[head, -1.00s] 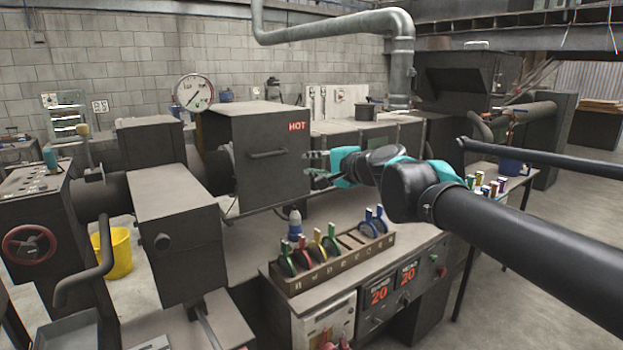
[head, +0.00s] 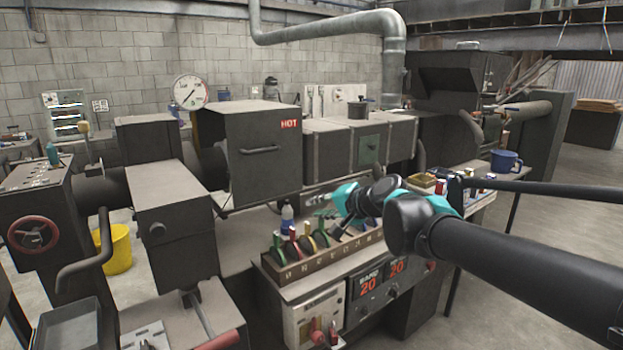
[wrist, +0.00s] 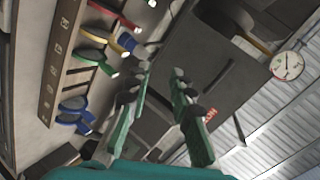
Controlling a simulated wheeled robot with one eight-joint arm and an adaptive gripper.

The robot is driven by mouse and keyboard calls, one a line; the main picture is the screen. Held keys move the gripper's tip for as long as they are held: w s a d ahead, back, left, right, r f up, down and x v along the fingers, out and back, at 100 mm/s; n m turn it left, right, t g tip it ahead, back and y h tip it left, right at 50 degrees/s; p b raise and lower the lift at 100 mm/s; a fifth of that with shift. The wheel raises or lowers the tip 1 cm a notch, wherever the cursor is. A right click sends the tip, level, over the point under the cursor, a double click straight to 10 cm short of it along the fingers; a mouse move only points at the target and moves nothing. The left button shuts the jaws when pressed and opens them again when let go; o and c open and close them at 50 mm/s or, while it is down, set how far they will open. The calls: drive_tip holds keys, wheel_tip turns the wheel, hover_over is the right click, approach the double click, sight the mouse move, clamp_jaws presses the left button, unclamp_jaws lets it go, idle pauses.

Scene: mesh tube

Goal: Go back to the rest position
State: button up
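My gripper (head: 318,200) hangs above the tool rack (head: 300,274), in front of the box marked HOT (head: 262,165). In the wrist view its two teal and dark fingers (wrist: 161,72) stand apart with a gap between them. I see nothing held in the gap. The rack also shows at the left of the wrist view (wrist: 47,92), with coloured ring-shaped tools in it. The forearm and gripper hide the rack's right end in the head view.
A blue mug (head: 505,161) and small coloured items stand on the bench at right. A yellow bucket (head: 117,250) is on the floor at left. A grey pipe (head: 393,70) rises behind.

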drive_tip(key=s+d+f+n+g+h, duration=0.2)
drive_tip(key=s+d+f, duration=0.3)
drive_tip(key=f, duration=0.4)
drive_tip(key=s+d+f+n+g+h, duration=0.2)
drive_tip(key=d+f, duration=0.4)
drive_tip(key=f, duration=0.3)
drive_tip(key=s+d+f+n+g+h, duration=0.2)
drive_tip(key=s+d+f+h, duration=0.2)
drive_tip(key=f, duration=0.5)
drive_tip(key=s+d, duration=0.2)
drive_tip(key=s, duration=0.1)
drive_tip(key=shift+s+n, duration=0.3)
drive_tip(key=shift+s, duration=0.05)
